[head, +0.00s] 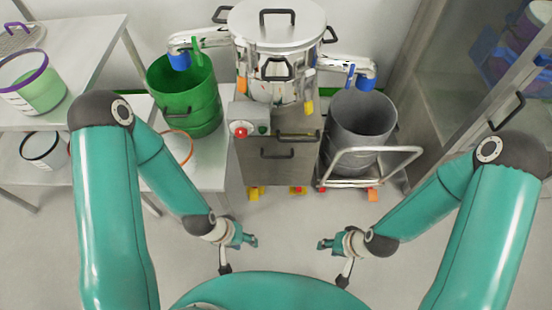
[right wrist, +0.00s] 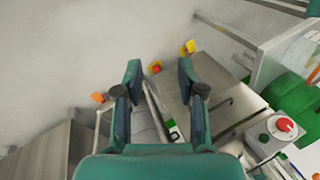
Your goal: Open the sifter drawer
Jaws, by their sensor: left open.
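The sifter (head: 278,75) stands at the back centre with a round steel lid, on a grey steel cabinet. The cabinet front carries a drawer (head: 270,170) with a dark bar handle (head: 277,155). Another dark handle (head: 298,136) sits just above it. The drawer front looks flush with the cabinet. My left gripper (head: 252,240) is open and empty, low in front of the cabinet and apart from it. My right gripper (head: 322,244) is open and empty, also apart from the cabinet; its spread fingers show in the right wrist view (right wrist: 158,75).
A control box with a red button (head: 240,131) is on the cabinet's left. A green bin (head: 185,100) stands left, under a blue-ended spout. A grey bin (head: 358,125) on a wheeled cart (head: 370,160) stands right. The floor in front is clear.

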